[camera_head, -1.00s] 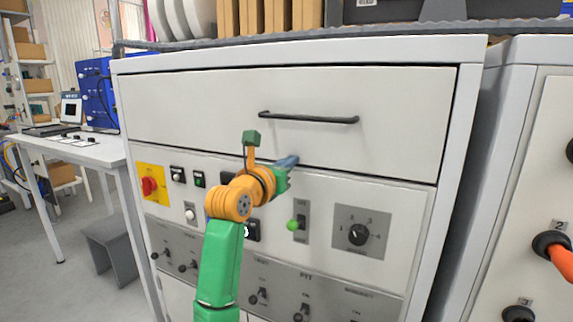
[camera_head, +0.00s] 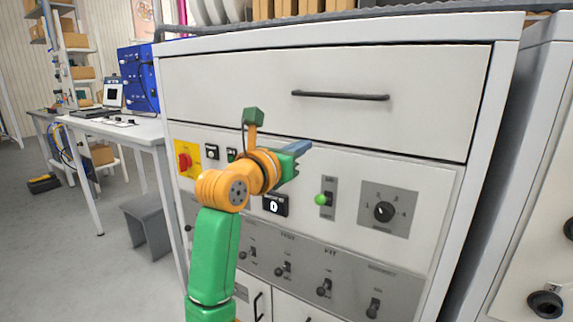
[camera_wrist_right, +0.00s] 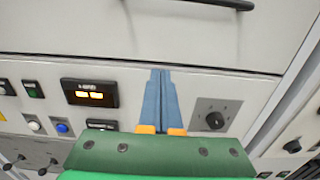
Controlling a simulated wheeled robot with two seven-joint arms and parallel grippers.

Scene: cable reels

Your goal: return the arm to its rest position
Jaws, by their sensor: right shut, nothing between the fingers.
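My right arm (camera_head: 215,245), green and orange, reaches up from the bottom of the head view in front of a white cabinet (camera_head: 230,80). My right gripper (camera_head: 300,147) has blue-grey fingers and points at the cabinet front, below the drawer handle. In the right wrist view the gripper (camera_wrist_right: 160,100) has its two fingers together with nothing between them. It appears apart from the panel, though the exact gap is hard to tell. My left gripper is in neither view.
The cabinet's panel carries a drawer handle (camera_head: 340,96), a red-on-yellow switch (camera_head: 187,159), a green-tipped toggle (camera_head: 321,199), a rotary knob (camera_head: 384,211) and several lower toggles. A second cabinet (camera_head: 540,200) stands at right. A white table (camera_head: 120,130) and open floor (camera_head: 70,250) lie left.

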